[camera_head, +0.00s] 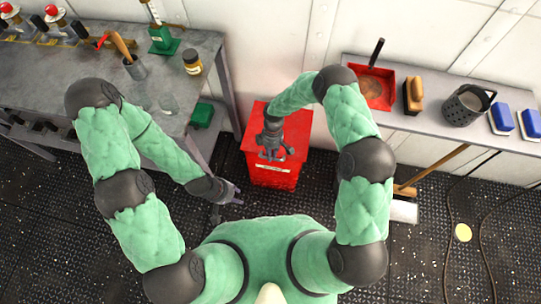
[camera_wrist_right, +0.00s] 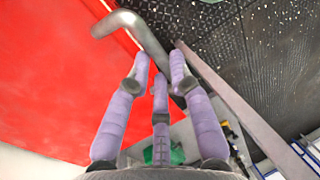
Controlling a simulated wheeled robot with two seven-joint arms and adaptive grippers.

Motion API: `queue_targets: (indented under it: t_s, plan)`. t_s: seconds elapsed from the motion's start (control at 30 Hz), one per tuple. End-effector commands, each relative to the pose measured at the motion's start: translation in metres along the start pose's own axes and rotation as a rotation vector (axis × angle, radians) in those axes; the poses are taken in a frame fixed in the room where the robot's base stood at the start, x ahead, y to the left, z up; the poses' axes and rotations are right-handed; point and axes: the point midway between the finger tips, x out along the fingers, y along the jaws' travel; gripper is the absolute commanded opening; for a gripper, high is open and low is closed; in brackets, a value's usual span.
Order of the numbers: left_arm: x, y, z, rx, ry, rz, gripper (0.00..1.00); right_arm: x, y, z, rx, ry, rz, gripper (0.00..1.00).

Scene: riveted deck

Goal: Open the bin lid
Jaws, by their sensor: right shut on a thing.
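The red bin (camera_head: 272,179) stands on the floor between the two counters. Its red lid (camera_head: 298,122) looks down, with my right arm partly covering it. My right gripper (camera_head: 272,156) is at the lid's front edge. In the right wrist view, its purple fingers (camera_wrist_right: 160,85) are closed around a bent grey metal handle (camera_wrist_right: 148,38) beside the red surface. My left gripper (camera_head: 235,193) is low, left of the bin and apart from it. Its fingers are too small to tell whether they are open.
A grey workbench (camera_head: 52,70) with bottles and tools stands at left. A shelf (camera_head: 425,115) at right holds a red dustpan (camera_head: 375,88), brushes and a perforated pot (camera_head: 466,104). A broom (camera_head: 402,210) and cables are on the floor at right.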

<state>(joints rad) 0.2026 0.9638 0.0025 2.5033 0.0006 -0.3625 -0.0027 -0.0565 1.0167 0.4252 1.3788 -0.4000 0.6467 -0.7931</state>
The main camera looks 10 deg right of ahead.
Motion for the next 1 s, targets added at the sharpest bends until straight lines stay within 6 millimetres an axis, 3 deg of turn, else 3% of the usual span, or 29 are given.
queue_targets:
  t_s: [0.3,0.6,0.93,1.0]
  plan:
    - [-0.015,0.005,0.001,0.000,0.000,0.000,0.40,-0.063,0.006,-0.001,0.000,0.003,-0.168,0.00]
    - [-0.019,0.007,0.001,0.000,0.000,0.000,0.40,-0.123,0.024,0.000,0.000,0.003,-0.158,0.00]
    - [-0.019,0.007,0.001,0.000,0.000,0.000,0.40,-0.160,0.045,0.001,0.001,0.005,-0.149,0.00]
    - [-0.019,0.007,0.001,-0.001,0.001,0.000,0.23,-0.159,0.043,0.001,0.000,0.003,-0.152,0.00]
